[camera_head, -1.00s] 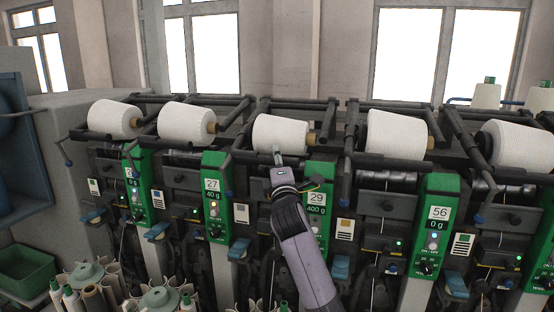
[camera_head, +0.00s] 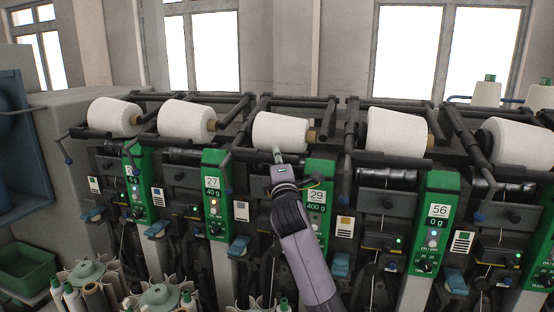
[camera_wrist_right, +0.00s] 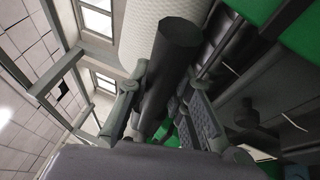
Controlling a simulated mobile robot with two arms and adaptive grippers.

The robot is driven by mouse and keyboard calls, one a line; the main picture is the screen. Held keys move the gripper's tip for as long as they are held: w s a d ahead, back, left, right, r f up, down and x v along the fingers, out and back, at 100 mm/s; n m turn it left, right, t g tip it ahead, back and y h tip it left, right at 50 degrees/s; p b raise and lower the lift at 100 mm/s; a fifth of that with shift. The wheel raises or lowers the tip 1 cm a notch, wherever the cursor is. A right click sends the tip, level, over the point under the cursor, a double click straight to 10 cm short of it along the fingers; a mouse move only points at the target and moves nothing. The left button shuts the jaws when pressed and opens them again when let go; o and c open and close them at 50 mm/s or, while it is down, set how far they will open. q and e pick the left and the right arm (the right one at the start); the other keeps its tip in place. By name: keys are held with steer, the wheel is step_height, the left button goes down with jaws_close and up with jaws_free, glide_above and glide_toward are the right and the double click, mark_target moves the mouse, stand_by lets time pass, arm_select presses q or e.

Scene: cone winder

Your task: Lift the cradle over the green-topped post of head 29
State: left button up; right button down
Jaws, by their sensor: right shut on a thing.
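The post of head 29 (camera_head: 317,199) is a green-fronted panel marked 29 and 400 g, just right of my right forearm. The white cone (camera_head: 280,131) of head 29 lies in its dark cradle (camera_head: 292,102) above and left of the post. My right gripper (camera_head: 277,152) is raised in front of this cone. In the right wrist view it is shut on a dark round bar of the cradle (camera_wrist_right: 172,60), with a finger on either side and the cone (camera_wrist_right: 145,22) behind. My left gripper is not in view.
Neighbouring heads 27 (camera_head: 213,195) and 56 (camera_head: 437,220) flank this one, each with a cone and dark cradle bars close by. A green bin (camera_head: 25,262) and a rack of bobbins (camera_head: 90,275) stand at lower left.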

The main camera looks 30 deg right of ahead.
stand_by(0.3)
step_height(320, 180, up, 11)
steer(key=s+a+p, duration=0.1)
steer(key=p, duration=0.8)
steer(key=shift+a+f, duration=0.15)
steer(key=shift+f, duration=0.1)
steer(key=c, duration=1.4)
jaws_free()
steer(key=shift+s, duration=0.1)
steer(key=shift+c, duration=0.2)
steer(key=v, duration=1.2)
